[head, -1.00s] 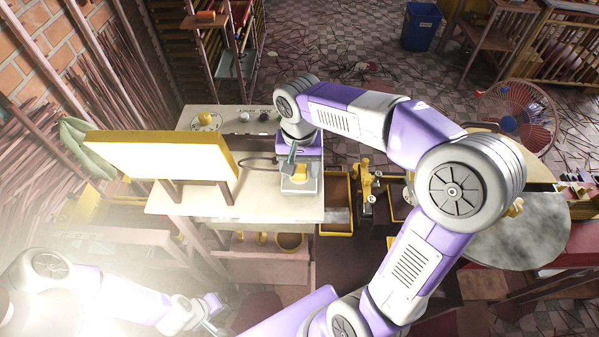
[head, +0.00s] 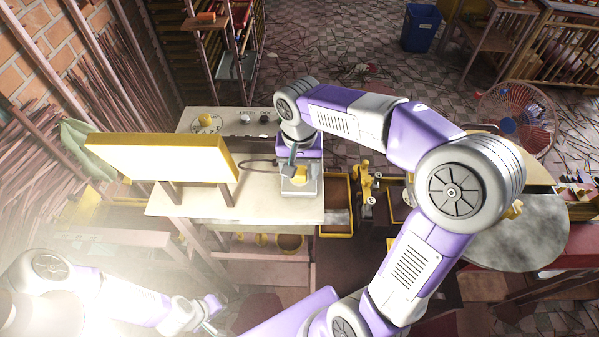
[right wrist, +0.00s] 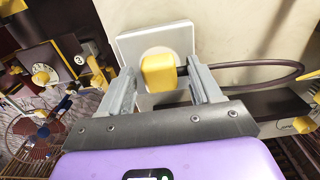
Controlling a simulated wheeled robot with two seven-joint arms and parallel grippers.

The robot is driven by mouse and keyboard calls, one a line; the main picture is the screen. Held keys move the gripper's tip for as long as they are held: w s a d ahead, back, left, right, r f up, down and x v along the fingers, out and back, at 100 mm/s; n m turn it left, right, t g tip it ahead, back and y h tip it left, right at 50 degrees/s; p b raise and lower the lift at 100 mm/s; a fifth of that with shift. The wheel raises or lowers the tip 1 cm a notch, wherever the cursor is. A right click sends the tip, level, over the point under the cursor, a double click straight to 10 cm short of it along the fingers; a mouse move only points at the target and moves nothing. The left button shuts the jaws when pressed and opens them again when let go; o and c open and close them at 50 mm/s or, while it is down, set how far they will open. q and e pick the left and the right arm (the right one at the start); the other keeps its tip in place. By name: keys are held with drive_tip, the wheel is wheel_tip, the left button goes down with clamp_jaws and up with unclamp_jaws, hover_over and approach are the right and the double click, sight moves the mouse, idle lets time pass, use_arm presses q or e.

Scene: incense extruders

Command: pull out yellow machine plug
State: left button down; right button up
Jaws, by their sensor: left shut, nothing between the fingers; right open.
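The yellow plug (right wrist: 159,73) sits against a round socket on a white plate (right wrist: 128,45) in the right wrist view, with a dark cable (right wrist: 285,72) looping off to the right. It also shows in the head view (head: 299,175) at the table's right edge. My right gripper (right wrist: 163,85) is open, its two fingers on either side of the plug with gaps visible. In the head view the right gripper (head: 291,165) is partly hidden by its own wrist. My left gripper (head: 212,312) is shut and empty at the lower left, away from the table.
A bright lamp panel (head: 160,158) stands on the cream table (head: 265,207), left of the plug. A control panel with knobs (head: 245,118) is behind. Yellow bins (head: 336,232) and a yellow machine (head: 366,185) are to the right. A red fan (head: 517,118) stands further right.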

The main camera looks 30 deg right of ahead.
sight(299, 170)
clamp_jaws()
idle(0.3)
drive_tip(key=shift+r, duration=0.2)
drive_tip(key=shift+r+p, duration=2.65)
drive_tip(key=shift+r, duration=0.2)
